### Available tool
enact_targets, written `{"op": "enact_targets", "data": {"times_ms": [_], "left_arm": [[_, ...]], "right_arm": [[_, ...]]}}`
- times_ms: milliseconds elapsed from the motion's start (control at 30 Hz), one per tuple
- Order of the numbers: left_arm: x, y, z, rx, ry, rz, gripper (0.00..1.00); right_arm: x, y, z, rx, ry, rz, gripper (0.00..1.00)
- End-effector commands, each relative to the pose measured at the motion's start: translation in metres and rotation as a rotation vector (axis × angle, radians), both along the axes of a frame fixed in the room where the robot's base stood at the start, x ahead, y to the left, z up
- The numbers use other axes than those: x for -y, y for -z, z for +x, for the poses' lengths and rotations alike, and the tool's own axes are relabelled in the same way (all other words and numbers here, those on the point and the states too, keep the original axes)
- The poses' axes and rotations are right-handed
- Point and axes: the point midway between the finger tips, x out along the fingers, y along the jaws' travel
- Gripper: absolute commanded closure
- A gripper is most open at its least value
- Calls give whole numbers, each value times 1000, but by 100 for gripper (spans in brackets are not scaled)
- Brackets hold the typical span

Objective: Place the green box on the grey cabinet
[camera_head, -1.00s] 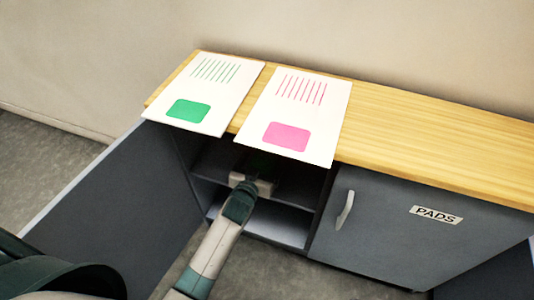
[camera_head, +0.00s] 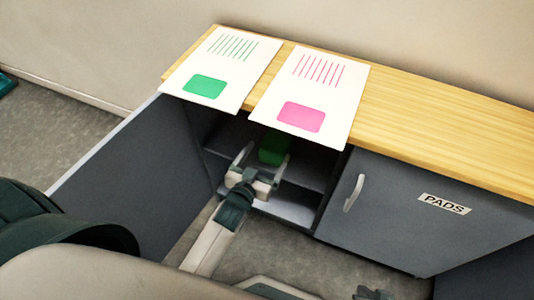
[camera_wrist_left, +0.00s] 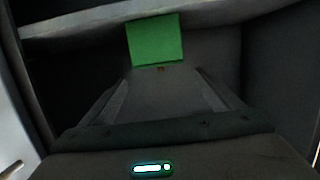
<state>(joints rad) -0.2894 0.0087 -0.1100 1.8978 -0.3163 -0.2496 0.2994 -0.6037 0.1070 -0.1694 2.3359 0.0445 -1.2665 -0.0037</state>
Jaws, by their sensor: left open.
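The green box (camera_head: 273,148) is inside the open left compartment of the grey cabinet (camera_head: 385,215), on what looks like its shelf, partly under the overhanging pink-marked sheet. It also shows in the left wrist view (camera_wrist_left: 154,40), straight ahead at the top middle. My left gripper (camera_head: 264,157) is at the compartment's opening, fingers spread and empty. In the wrist view, the box lies just beyond the fingertips, roughly centred between them. Part of what seems to be my right gripper (camera_head: 372,293) shows at the bottom edge; its jaws cannot be made out.
A green-marked sheet (camera_head: 222,68) and a pink-marked sheet (camera_head: 310,97) lie on the wooden top (camera_head: 440,125). The left door (camera_head: 135,175) stands open. The door labelled PADS (camera_head: 400,205) is shut. The wooden top is clear to the right of the sheets.

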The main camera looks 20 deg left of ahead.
Motion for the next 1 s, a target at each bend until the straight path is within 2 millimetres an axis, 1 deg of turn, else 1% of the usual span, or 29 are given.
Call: {"op": "enact_targets", "data": {"times_ms": [233,333,433,533,567,667,767,800,833,867,900,1000], "left_arm": [[0,0,0,-1,0,0,15],[-1,2,-3,-14,-2,1,15],[-3,8,-12,-55,-7,3,15],[-6,20,-30,-136,-13,8,15],[-7,24,-38,-168,-14,11,15],[-8,40,-71,-300,-9,19,15],[-6,56,-113,-453,14,28,15],[-4,61,-131,-515,29,32,15],[-2,64,-146,-562,42,35,15],[-1,67,-159,-606,56,38,15],[2,70,-178,-663,76,43,15],[8,73,-217,-782,126,51,15]], "right_arm": [[-1,-2,1,5,-2,2,100],[-2,-3,1,7,-3,3,100],[-2,-3,1,7,-3,4,100],[-3,-3,1,7,-3,4,100],[-2,-3,1,7,-3,4,100],[-2,-3,0,6,-3,4,100],[-2,-2,0,5,-3,4,100],[-2,-2,-1,4,-3,4,100],[-2,-2,-1,4,-3,4,100],[-2,-2,-1,3,-3,3,100],[-2,-1,-1,3,-3,3,100],[-2,-1,-2,1,-4,3,100]]}}
